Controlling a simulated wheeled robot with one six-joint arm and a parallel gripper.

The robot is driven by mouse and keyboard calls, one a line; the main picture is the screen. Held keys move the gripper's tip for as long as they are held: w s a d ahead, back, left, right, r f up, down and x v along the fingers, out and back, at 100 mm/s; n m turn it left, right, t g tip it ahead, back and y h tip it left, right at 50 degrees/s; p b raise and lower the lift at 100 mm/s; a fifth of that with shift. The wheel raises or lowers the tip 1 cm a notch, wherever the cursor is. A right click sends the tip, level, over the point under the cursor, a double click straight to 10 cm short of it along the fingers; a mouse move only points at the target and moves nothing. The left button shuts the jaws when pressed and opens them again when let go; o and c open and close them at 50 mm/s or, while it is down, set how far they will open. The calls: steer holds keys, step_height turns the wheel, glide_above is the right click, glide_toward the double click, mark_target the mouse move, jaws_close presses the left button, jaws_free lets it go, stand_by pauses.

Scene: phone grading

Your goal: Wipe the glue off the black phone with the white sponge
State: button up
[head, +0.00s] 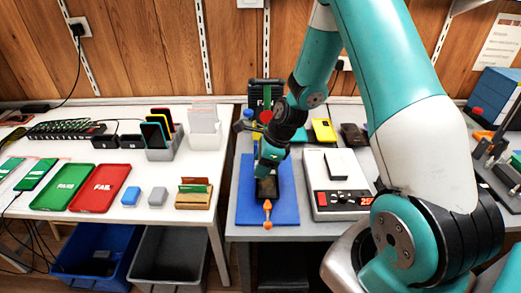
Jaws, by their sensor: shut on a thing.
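The black phone (266,188) lies on the blue mat (287,213) on the right-hand table, directly below my gripper. My gripper (267,177) points down at the phone's far part and covers some of it. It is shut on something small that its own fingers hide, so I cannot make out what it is. Whether that thing touches the phone is unclear. I cannot clearly see a white sponge. Glue on the phone is too small to make out.
An orange-handled tool (268,213) lies at the phone's near end. A scale (337,190) with a red display stands right of the mat. A yellow phone (323,130) lies behind it. Green (62,206) and red (100,206) trays lie on the left table.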

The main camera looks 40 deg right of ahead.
steer(key=shift+r+p, duration=1.55)
steer(key=shift+r, duration=0.35)
